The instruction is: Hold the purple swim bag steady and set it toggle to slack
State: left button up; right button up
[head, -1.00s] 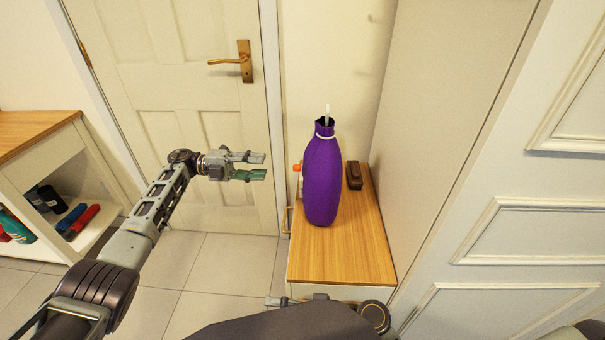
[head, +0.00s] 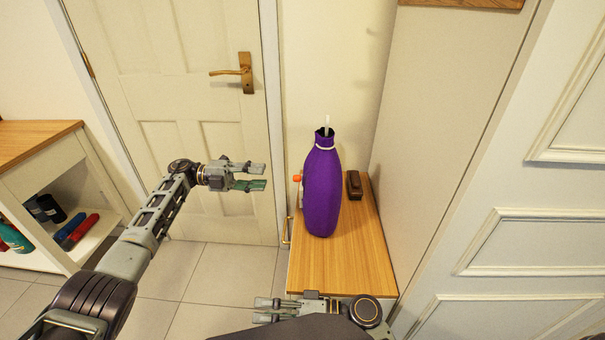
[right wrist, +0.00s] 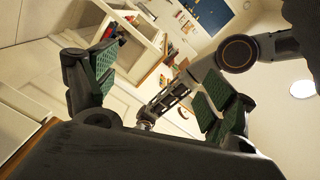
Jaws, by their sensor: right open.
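The purple swim bag (head: 322,190) stands upright on the wooden-topped cabinet (head: 345,266). A white cord circles its neck, and a pale piece, perhaps the cord end or toggle (head: 326,126), sticks up at its mouth. My left gripper (head: 265,177) is open and empty, left of the bag and apart from it, with its fingers pointing right. My right gripper (head: 256,311) is low at the cabinet's front edge, well below the bag. In the right wrist view its fingers (right wrist: 155,92) are spread with nothing between them. The bag does not show in that view.
A dark brown brush-like object (head: 354,185) lies right of the bag. A small orange-topped item (head: 297,178) is partly hidden behind the bag's left side. A tall panel (head: 440,120) closes off the right. An open shelf (head: 60,200) with bottles stands at left.

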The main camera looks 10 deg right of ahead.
jog(key=w+a+r+n+h, duration=0.2)
jog(key=w+r+n+h, duration=0.35)
jog(key=w+n, duration=0.5)
jog(key=w+d+r+n+t+h, duration=0.8)
jog(key=d+r+n+h, duration=0.3)
jog(key=d+r+h, duration=0.1)
jog(key=d+r+n+t+h, duration=0.1)
jog(key=d+r+h, duration=0.3)
jog(key=r+h, duration=0.15)
jog(key=d+r+n+h, duration=0.1)
jog(key=d+r+h, duration=0.35)
jog(key=r, duration=0.25)
jog(key=a+f+n, duration=0.3)
jog(key=a+f, duration=0.2)
jog(key=f, duration=0.1)
jog(key=shift+s+a+g, duration=0.15)
jog(key=shift+a+g, duration=0.05)
jog(key=shift+g, duration=0.2)
dwell(0.4)
